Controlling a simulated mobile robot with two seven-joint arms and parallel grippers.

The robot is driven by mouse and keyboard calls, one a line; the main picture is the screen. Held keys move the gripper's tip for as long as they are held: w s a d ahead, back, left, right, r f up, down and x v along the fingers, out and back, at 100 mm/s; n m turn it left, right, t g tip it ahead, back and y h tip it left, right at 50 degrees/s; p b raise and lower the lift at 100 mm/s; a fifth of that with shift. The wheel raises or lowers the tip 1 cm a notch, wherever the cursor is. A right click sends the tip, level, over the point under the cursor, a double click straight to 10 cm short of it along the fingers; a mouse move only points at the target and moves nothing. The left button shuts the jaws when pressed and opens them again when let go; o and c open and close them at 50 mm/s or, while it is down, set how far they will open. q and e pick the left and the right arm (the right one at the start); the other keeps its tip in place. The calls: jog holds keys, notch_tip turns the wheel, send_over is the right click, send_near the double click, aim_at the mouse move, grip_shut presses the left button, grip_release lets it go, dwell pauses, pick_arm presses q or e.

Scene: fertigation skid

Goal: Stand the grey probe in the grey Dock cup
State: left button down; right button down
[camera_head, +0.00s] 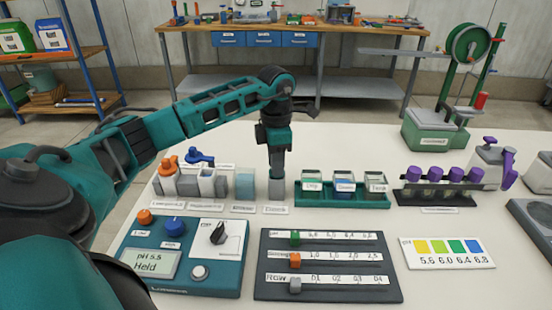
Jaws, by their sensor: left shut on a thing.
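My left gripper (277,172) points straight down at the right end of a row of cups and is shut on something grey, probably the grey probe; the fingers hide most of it. Directly below is a grey cup (277,190) with a label in front, too small to read surely. I cannot tell whether the held piece is inside the cup or just above it. My right gripper is not in view.
A green tray (342,202) with labelled jars stands close to the right of the gripper. Before the cups lie a teal meter (190,278) reading "pH 5.5 Held" and a dark slider board (325,265). A purple-capped vial rack (435,196) and a colour chart (448,253) are further right.

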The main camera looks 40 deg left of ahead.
pick_arm(q)
jog(key=c, duration=0.8)
grip_release()
jog(key=shift+r, duration=0.1)
notch_tip(320, 180, up, 7)
jog(key=p, duration=0.6)
